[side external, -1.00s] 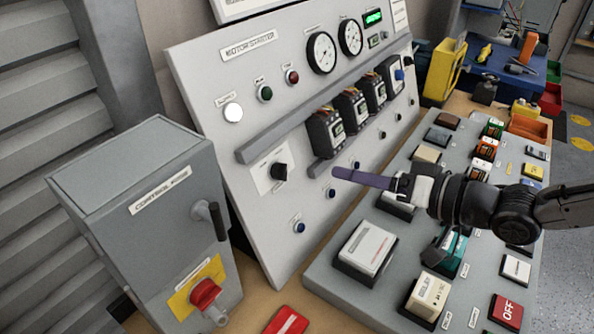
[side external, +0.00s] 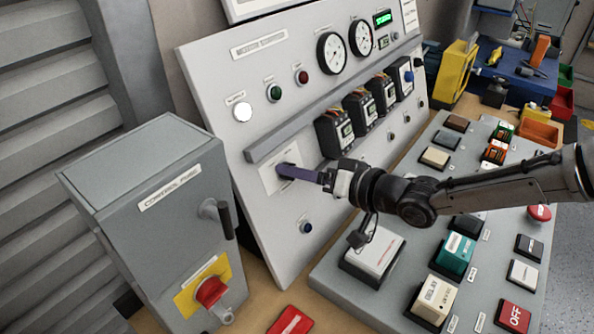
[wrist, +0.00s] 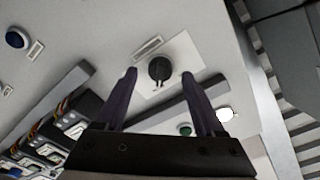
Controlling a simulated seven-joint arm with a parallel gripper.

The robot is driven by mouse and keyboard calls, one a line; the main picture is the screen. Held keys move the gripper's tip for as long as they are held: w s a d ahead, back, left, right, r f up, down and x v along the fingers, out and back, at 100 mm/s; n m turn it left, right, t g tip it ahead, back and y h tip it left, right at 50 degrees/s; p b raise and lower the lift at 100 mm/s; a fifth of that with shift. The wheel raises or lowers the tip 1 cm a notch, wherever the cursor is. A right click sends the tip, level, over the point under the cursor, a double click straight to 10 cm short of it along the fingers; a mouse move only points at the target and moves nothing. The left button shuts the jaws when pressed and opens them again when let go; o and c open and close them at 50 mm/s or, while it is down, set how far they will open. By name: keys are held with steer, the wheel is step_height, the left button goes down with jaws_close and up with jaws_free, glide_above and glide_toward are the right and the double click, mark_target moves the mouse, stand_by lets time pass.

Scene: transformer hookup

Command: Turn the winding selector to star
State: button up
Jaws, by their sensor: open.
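The winding selector is a black rotary knob (wrist: 160,69) on a white plate (wrist: 183,50) on the sloped motor starter panel. In the wrist view it lies between my two purple fingertips, with gaps on both sides. A narrow grip with a pale mark points down in that view; the plate's lettering is too small to read. My gripper (wrist: 159,75) is open and empty. In the side external view its fingers (side external: 303,174) reach left to the white plate (side external: 268,181) and mostly hide the knob. I cannot tell whether they touch the panel.
A grey rail (side external: 290,133) and several contactors (side external: 333,133) sit just above and right of the selector. A blue button (side external: 306,228) is below it. The grey control box (side external: 150,215) with a black handle stands at left. Blocks on the sloped board (side external: 330,285) lie below my arm.

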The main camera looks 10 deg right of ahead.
steer(key=shift+w+a+f, duration=0.2)
steer(key=shift+w+a, duration=0.2)
steer(key=shift+w, duration=0.05)
jaws_close()
